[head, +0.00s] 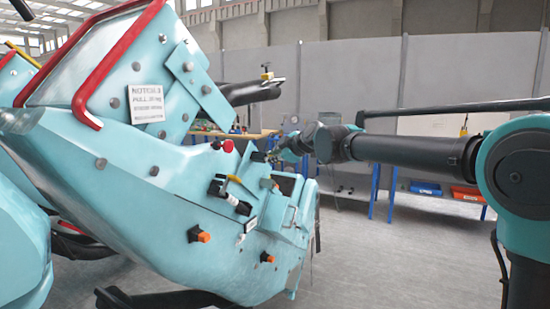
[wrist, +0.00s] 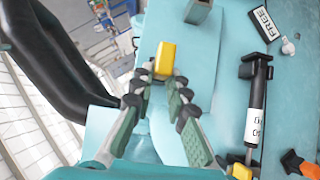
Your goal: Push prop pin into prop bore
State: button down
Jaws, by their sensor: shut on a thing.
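My gripper (wrist: 160,82) is in the wrist view with its two fingers closed around a yellow block-like piece (wrist: 165,58). It looks like the grip of the prop pin, but the rest of the pin is hidden. The piece is in front of the pale teal car body (wrist: 205,60). In the head view my gripper (head: 276,154) is small and close to the upper right end of the teal car (head: 130,170). The held piece is too small to make out there. I cannot make out the prop bore in either view.
A black strut with a white label (wrist: 257,105) and a FREE sign (wrist: 265,22) are on the car right of my gripper. Orange knobs (head: 200,236) and a red button (head: 228,146) stick out from the car. Open grey floor (head: 400,260) lies to the right.

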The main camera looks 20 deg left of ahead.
jog(key=shift+a, duration=0.25)
jog(key=c, duration=1.4)
grip_release()
jog(key=shift+d, duration=0.1)
jog(key=v, duration=1.2)
